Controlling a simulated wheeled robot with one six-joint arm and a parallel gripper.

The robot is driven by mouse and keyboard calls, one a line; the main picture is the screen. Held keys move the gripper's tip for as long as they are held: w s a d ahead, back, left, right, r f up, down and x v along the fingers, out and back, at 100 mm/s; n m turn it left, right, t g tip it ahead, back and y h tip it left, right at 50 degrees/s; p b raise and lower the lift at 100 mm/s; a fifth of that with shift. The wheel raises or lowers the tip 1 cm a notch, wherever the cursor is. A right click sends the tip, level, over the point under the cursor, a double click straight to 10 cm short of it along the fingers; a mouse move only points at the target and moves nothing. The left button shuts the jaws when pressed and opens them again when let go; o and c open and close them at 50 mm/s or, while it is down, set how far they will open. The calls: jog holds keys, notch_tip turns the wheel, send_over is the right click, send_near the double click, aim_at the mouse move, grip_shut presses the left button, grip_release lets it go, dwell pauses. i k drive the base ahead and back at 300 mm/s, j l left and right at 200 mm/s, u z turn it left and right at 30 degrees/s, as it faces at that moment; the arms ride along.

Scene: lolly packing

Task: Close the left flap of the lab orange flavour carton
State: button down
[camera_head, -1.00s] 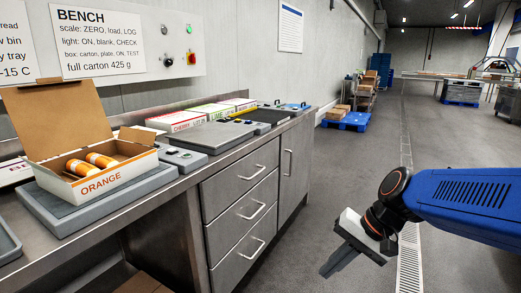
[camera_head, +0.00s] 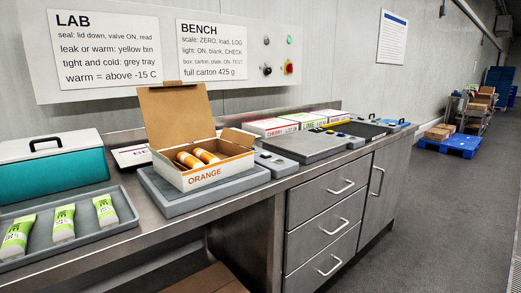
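The orange flavour carton (camera_head: 207,176) is white outside and brown inside, with ORANGE on its front. It stands on a grey plate (camera_head: 185,205) on the bench. Its large back lid (camera_head: 177,116) stands up. A small flap (camera_head: 238,136) sticks out at its right end. The left flap is hard to make out; I cannot tell its position. Orange and white tubes (camera_head: 196,158) lie inside. My gripper is not in this view.
A grey tray (camera_head: 122,222) with green-labelled tubes (camera_head: 63,223) and a teal box (camera_head: 60,170) stand left. Flat grey devices (camera_head: 275,165) and cartons marked CHERRY (camera_head: 275,128) and LIME (camera_head: 313,121) are right. A blue pallet (camera_head: 450,145) stands on the floor beyond; nearer floor is clear.

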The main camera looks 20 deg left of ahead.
aim_at(165, 158)
jog(key=u, duration=1.35)
